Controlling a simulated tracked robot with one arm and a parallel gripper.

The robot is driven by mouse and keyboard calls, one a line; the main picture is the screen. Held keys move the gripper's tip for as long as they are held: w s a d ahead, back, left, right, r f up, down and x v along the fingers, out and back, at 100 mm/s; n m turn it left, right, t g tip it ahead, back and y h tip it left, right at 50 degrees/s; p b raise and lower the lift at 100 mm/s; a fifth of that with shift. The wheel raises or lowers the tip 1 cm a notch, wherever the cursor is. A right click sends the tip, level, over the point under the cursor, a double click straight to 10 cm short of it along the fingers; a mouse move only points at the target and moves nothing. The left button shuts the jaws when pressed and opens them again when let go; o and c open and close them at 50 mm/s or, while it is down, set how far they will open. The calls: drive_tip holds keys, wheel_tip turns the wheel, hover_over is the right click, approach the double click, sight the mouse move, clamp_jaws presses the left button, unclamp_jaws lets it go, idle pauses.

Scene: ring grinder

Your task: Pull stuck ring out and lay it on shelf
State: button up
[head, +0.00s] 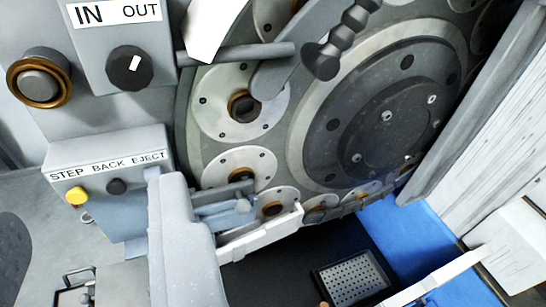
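A large grey wheel (215,150) carries round pale plates with dark-centred, brown-rimmed bores. One bore with a brown ring (243,106) is at the upper left. Another brown ring shape (272,209) shows low on the wheel, partly behind a white ledge (262,236). I cannot tell which ring is the stuck one. A pale blue-grey part (182,240) rises from the bottom edge beside the wheel.
A button box (108,170) reads STEP BACK EJECT, with a yellow button (76,196). An IN/OUT switch (131,68) and a brass-rimmed button (40,78) are above. A perforated plate (350,278) lies below, beside blue floor (430,265).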

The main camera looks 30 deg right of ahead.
drive_tip(key=o, duration=0.5)
drive_tip(key=shift+w+d, duration=0.1)
drive_tip(key=o, duration=0.8)
drive_tip(key=shift+m+h, duration=0.3)
drive_tip(key=shift+m, duration=0.1)
drive_tip(key=w+d, duration=0.1)
drive_tip(key=w+f, duration=0.1)
drive_tip(key=w+d+f, duration=0.1)
drive_tip(key=shift+w+d+p, duration=0.35)
drive_tip(key=shift+p, duration=0.05)
drive_tip(key=w+d+f+m+t+p, duration=0.1)
drive_tip(key=w+d+f+m+p, duration=0.1)
drive_tip(key=w+d+f, duration=0.55)
drive_tip(key=w+d+f+m+t+p, duration=0.1)
drive_tip(key=w+d+f+t+p, duration=0.1)
drive_tip(key=w+d+f, duration=0.5)
drive_tip(key=w+f+p, duration=0.1)
drive_tip(key=w, duration=0.2)
drive_tip(key=w+a+f+p, duration=0.1)
drive_tip(key=w, duration=0.1)
drive_tip(key=w+a+f+p, duration=0.1)
drive_tip(key=w, duration=0.2)
drive_tip(key=shift+w+a+f+p, duration=0.25)
drive_tip(key=shift+w+p, duration=0.05)
drive_tip(key=shift+p, duration=0.05)
drive_tip(key=shift+r, duration=0.15)
drive_tip(key=shift+w+p, duration=0.75)
drive_tip(key=shift+w, duration=0.9)
idle(1.1)
